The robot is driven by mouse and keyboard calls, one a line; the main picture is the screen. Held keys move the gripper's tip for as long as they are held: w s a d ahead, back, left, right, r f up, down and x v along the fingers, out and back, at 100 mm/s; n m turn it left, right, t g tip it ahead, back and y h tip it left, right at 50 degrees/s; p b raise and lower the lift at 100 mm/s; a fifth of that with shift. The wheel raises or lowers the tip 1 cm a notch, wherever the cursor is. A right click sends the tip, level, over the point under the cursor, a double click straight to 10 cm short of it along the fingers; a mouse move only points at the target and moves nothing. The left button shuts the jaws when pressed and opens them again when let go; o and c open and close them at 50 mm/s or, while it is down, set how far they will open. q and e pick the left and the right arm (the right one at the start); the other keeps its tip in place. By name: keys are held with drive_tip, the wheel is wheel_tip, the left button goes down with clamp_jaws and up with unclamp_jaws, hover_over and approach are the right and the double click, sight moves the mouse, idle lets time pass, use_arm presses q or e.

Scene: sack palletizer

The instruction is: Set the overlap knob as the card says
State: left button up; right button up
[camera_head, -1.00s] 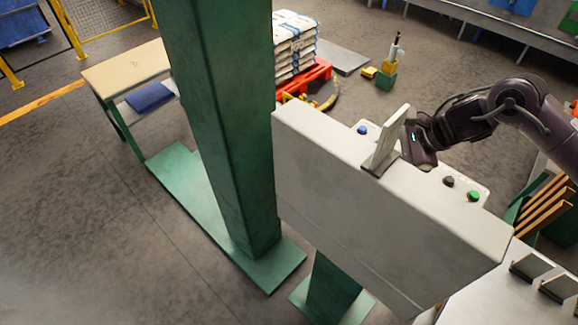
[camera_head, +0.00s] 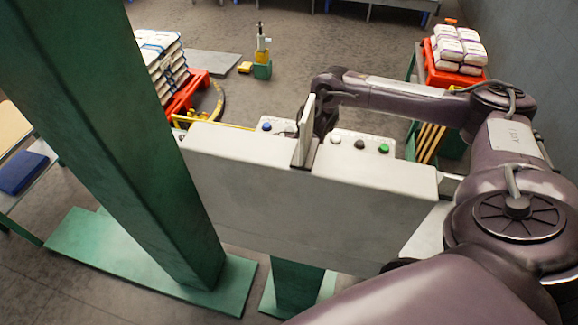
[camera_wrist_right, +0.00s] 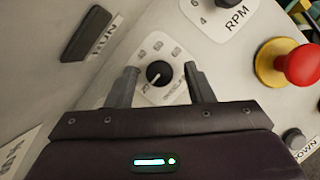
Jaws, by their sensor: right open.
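In the right wrist view a small round black knob (camera_wrist_right: 159,73) with a pale pointer mark sits on a white dial plate (camera_wrist_right: 176,93) with numbers around it; its lettering is too small to read. My right gripper (camera_wrist_right: 161,71) is open, its two grey fingers on either side of the knob in the picture; I cannot tell whether they touch it. In the head view this gripper (camera_head: 325,117) is mostly hidden behind an upright pale plate (camera_head: 305,130) on the grey cabinet (camera_head: 300,200). No readable card shows. My left gripper is out of view.
An RPM dial (camera_wrist_right: 232,14), a red mushroom button (camera_wrist_right: 300,66) and a dark RUN-side display or slot (camera_wrist_right: 87,33) surround the knob. Blue (camera_head: 267,126) and green (camera_head: 384,148) buttons sit on the cabinet top. A green post (camera_head: 120,130) stands left.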

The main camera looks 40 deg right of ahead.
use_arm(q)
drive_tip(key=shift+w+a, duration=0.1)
use_arm(e)
drive_tip(key=shift+s, duration=0.1)
drive_tip(key=shift+c, duration=0.2)
drive_tip(key=c, duration=0.9)
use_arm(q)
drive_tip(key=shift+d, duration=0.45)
use_arm(e)
drive_tip(key=shift+c, duration=0.2)
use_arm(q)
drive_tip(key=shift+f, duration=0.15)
